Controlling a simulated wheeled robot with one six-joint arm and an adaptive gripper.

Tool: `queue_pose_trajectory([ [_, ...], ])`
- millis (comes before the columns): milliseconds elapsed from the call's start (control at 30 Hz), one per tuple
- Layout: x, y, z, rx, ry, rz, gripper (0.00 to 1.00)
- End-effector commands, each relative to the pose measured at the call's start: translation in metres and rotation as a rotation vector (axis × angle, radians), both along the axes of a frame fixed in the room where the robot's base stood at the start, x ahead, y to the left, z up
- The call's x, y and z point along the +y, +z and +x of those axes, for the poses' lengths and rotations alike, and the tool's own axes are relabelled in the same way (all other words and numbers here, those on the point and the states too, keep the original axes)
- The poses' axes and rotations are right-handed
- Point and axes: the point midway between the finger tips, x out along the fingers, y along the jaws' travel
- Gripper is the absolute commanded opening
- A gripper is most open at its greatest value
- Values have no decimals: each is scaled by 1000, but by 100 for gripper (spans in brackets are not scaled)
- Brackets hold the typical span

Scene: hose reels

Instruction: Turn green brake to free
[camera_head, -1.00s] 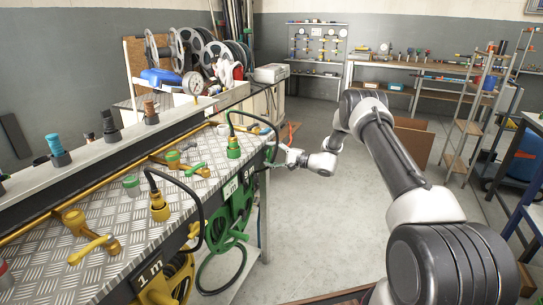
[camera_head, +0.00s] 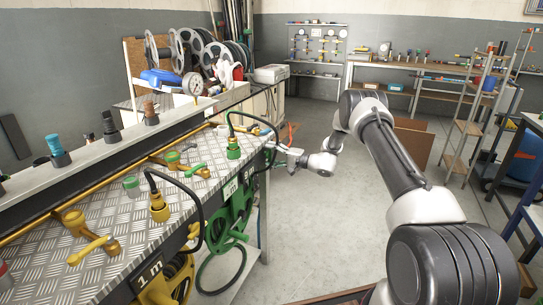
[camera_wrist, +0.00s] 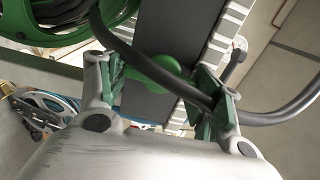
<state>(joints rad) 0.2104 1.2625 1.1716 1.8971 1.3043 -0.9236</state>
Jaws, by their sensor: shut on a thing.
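The green brake (camera_wrist: 160,70), a rounded green part, sits between the two fingers in the wrist view. My gripper (camera_wrist: 153,82) is shut on it, one finger to each side. In the head view my gripper (camera_head: 276,148) is at the bench's right edge, beside the green reel (camera_head: 232,212). The brake itself is hard to make out there.
The tread-plate bench (camera_head: 130,205) carries green and yellow valve levers and hose fittings. A black hose loops from the green fitting (camera_head: 233,148) near my gripper. A yellow reel (camera_head: 178,278) hangs nearer.

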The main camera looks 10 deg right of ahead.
Motion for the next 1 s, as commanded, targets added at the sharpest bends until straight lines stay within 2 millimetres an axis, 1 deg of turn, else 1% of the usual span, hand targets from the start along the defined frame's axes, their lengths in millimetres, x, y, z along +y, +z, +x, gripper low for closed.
queue_pose_trajectory([
  [133,0,-2,-1,3,2,-2,42],
  [167,0,-2,-1,3,2,-2,71],
  [200,0,-2,-1,3,2,-2,78],
  [267,0,-2,-1,3,1,-2,88],
  [567,0,-1,0,1,1,0,88],
  [667,-4,-1,-2,2,0,-1,88],
  [767,-15,-1,-9,3,-2,0,88],
  [1000,-57,-1,-41,4,-3,0,88],
])
